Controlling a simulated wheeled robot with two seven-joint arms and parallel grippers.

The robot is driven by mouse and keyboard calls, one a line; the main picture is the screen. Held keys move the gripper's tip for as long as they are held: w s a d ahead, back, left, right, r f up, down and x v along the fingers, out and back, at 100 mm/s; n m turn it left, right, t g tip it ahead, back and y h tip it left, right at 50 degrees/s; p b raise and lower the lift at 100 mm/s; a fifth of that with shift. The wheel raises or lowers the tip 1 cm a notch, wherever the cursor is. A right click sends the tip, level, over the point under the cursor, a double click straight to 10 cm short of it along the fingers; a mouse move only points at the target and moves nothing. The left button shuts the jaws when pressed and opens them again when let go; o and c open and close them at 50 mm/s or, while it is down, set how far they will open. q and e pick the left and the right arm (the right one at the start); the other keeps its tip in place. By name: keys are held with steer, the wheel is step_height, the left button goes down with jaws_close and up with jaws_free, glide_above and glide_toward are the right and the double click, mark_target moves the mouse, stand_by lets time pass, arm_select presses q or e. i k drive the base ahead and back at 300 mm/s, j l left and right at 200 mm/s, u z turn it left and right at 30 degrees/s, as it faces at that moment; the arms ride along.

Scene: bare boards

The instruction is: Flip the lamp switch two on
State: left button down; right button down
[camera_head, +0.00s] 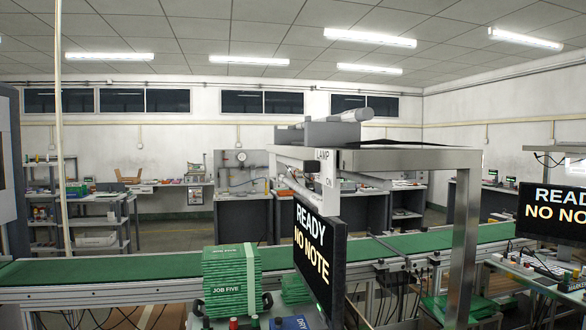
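A white panel marked LAMP (324,168) hangs at the near end of a metal frame in the middle of the view, above a black screen. No switch lever can be made out clearly, and I cannot tell which switch is number two. A grey box with a cylindrical part (345,117) rests on top of the frame. Neither of my grippers shows in this view.
The black screen (318,255) reads READY NO NOTE. A green conveyor (130,267) runs across behind it. A stack of green JOB FIVE boards (228,282) stands left of the screen. A metal post (463,240) stands right. Another similar screen (555,213) is at the far right.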

mark_target(309, 166)
steer(key=u, duration=2.6)
steer(key=i+j+u, duration=0.2)
steer(key=i+j+z, duration=0.1)
steer(key=i, duration=0.45)
steer(key=i+j+z, duration=0.15)
steer(key=i, duration=0.4)
steer(key=i+l+z, duration=0.1)
steer(key=i+z, duration=0.2)
steer(key=z, duration=0.2)
steer(key=i+z, duration=0.3)
steer(key=z, duration=0.2)
steer(key=i+j+z, duration=0.15)
steer(key=i+z, duration=0.15)
steer(key=z, duration=0.2)
steer(key=i+l+z, duration=0.2)
steer(key=i+z, duration=0.25)
steer(key=i+l+z, duration=0.1)
steer(key=i+z, duration=0.15)
steer(key=z, duration=0.2)
steer(key=i+j+z, duration=0.1)
steer(key=i+z, duration=0.35)
steer(key=z, duration=2.2)
